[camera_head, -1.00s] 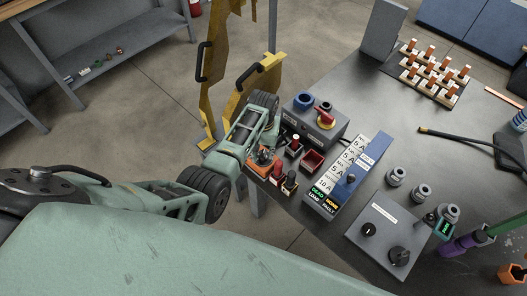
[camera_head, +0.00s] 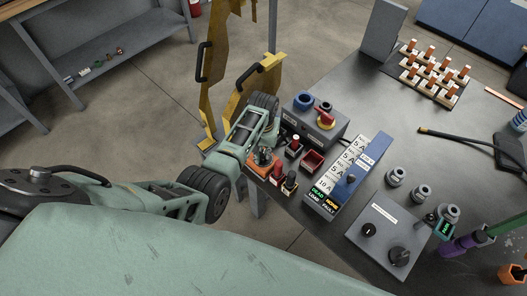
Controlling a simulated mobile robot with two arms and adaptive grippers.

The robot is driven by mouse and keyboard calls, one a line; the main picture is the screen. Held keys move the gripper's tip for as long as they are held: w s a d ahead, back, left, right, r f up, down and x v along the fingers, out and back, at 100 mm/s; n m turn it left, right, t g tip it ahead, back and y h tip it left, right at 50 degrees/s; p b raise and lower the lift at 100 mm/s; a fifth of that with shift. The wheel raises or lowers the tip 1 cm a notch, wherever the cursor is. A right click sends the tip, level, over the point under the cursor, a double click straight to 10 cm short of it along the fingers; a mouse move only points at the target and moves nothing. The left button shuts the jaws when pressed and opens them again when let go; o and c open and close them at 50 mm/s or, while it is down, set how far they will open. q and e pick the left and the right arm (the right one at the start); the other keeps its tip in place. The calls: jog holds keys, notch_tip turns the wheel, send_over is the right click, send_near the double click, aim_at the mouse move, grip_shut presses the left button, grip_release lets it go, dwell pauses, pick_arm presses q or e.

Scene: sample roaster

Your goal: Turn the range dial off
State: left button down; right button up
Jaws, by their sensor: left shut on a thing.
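An orange meter (camera_head: 257,167) lies at the left edge of the dark bench, with its range dial (camera_head: 263,156) on its upper face. My left gripper (camera_head: 264,153) reaches over the meter from above and is shut on the dial. The fingertips are small here and cover much of the dial, so its setting cannot be read. My right gripper is not in view.
Red and black plugs (camera_head: 290,181) stand close to the right of the meter. A labelled unit (camera_head: 341,180) and a panel with black knobs (camera_head: 385,227) lie to the right.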

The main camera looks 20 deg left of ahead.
pick_arm(q)
jog(key=shift+r, duration=0.1)
jog(key=shift+n+p, duration=0.65)
jog(key=shift+n, duration=0.45)
jog(key=n+p, duration=0.1)
jog(key=n, duration=0.1)
jog(key=shift+n, duration=0.3)
jog(key=n+p, duration=0.1)
jog(key=n, duration=0.1)
jog(key=shift+n, duration=0.4)
jog(key=n, duration=0.3)
jog(key=shift+n, duration=0.3)
jog(key=n, duration=0.6)
jog(key=shift+p, duration=0.35)
jog(key=n, duration=0.6)
jog(key=shift+n, duration=0.3)
